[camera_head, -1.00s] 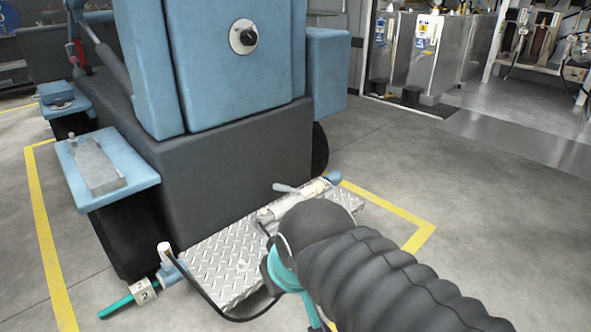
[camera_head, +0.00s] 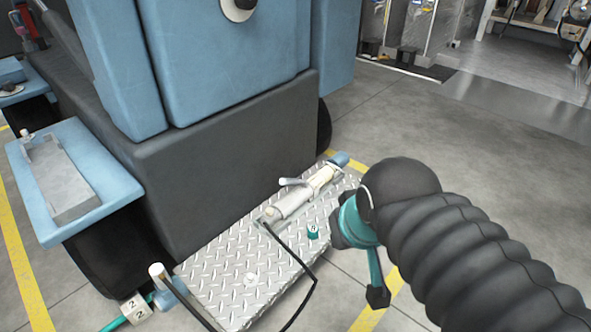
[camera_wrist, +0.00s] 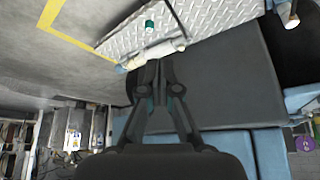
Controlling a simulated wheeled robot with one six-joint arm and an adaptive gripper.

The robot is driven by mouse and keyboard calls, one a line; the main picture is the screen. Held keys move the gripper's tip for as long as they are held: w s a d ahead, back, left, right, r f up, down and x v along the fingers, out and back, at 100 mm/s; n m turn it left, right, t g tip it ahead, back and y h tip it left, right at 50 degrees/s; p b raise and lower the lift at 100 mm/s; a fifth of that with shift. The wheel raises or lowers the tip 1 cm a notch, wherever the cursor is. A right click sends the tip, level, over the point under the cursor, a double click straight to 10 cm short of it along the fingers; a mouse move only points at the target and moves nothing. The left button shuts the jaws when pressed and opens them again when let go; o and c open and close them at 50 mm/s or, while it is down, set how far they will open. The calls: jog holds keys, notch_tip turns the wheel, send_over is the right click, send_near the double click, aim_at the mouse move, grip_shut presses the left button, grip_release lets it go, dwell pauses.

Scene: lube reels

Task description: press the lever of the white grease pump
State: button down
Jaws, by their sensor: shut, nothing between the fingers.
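The white grease pump (camera_head: 296,202) lies along the diamond-tread plate (camera_head: 225,280) at the foot of the blue-and-grey machine. Its short light lever (camera_head: 294,182) sticks out on the machine side in the head view. In the wrist view the pump (camera_wrist: 150,54) lies just beyond the fingertips; its lever is not clear there. My gripper (camera_wrist: 157,72) is shut and empty, pointing toward the pump. I cannot tell the exact gap, but no contact shows.
The machine's grey base (camera_head: 225,165) rises close behind. A blue shelf (camera_head: 108,175) juts out at left. Open floor (camera_head: 480,150) lies right.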

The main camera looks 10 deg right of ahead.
aim_at(289, 179)
jog(key=w+d+r+n+g+y+p, duration=0.15)
jog(key=w+r, duration=0.25)
jog(key=w, duration=0.8)
jog(key=w+r+n+g+y+p, duration=0.1)
jog(key=w+r+g+p, duration=0.2)
jog(key=w, duration=0.8)
jog(key=w+d+f+n+g+y+p, duration=0.1)
jog(key=w+d+f+n+y+p, duration=0.1)
jog(key=w+f, duration=0.5)
jog(key=w+d+f+n+g+y+p, duration=0.2)
jog(key=w+d+f, duration=0.3)
jog(key=w, duration=0.8)
notch_tip(289, 179, down, 3)
jog(key=shift+r, duration=0.1)
jog(key=shift+y, duration=0.25)
jog(key=x, duration=1.4)
jog(key=shift+d, duration=0.1)
jog(key=shift+s+b, duration=0.1)
jog(key=shift+b, duration=0.3)
